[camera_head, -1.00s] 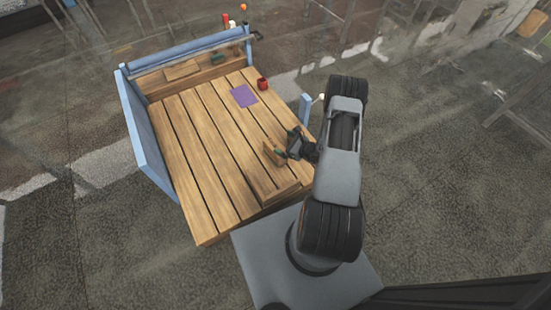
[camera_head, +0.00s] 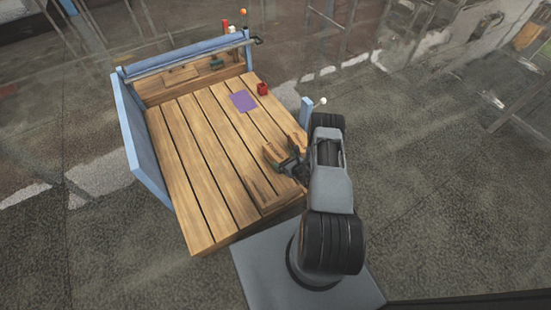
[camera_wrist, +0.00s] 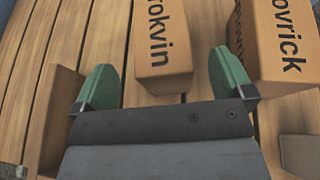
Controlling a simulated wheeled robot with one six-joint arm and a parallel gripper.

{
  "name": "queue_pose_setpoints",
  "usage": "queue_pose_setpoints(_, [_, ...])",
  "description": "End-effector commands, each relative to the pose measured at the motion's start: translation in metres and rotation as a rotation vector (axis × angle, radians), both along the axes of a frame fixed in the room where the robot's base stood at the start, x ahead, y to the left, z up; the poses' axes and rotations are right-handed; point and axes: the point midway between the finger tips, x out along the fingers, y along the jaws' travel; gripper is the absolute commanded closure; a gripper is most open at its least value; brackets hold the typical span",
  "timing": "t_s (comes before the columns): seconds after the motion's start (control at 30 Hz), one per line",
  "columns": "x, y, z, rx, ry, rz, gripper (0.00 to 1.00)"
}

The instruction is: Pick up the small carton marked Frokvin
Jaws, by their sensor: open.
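The small carton marked "rokvin" (camera_wrist: 163,42), its first letter cut off, is brown with dark lettering. In the wrist view it lies ahead of my gripper (camera_wrist: 161,66), between the lines of the two green fingers. The fingers are open, with a gap on each side of the carton, and hold nothing. Its far end is out of frame. In the head view my gripper (camera_head: 283,165) is at the right side of the wooden table, beside what looks like this carton (camera_head: 272,153).
A larger brown carton ending in "ovrick" (camera_wrist: 278,40) stands close to the right finger. A wooden block or ledge (camera_wrist: 62,120) is at the left. A purple sheet (camera_head: 244,101) and red cup (camera_head: 262,89) lie farther back. The table's left half (camera_head: 190,160) is clear.

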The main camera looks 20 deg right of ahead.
Motion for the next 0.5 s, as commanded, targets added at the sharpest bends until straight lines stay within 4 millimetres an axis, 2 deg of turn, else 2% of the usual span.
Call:
queue_pose_setpoints(0.33, [0.035,0.007,-0.018,-0.001,-0.002,0.002,0.01])
queue_pose_setpoints(0.5, [0.046,0.009,-0.021,0.001,-0.001,0.001,0.01])
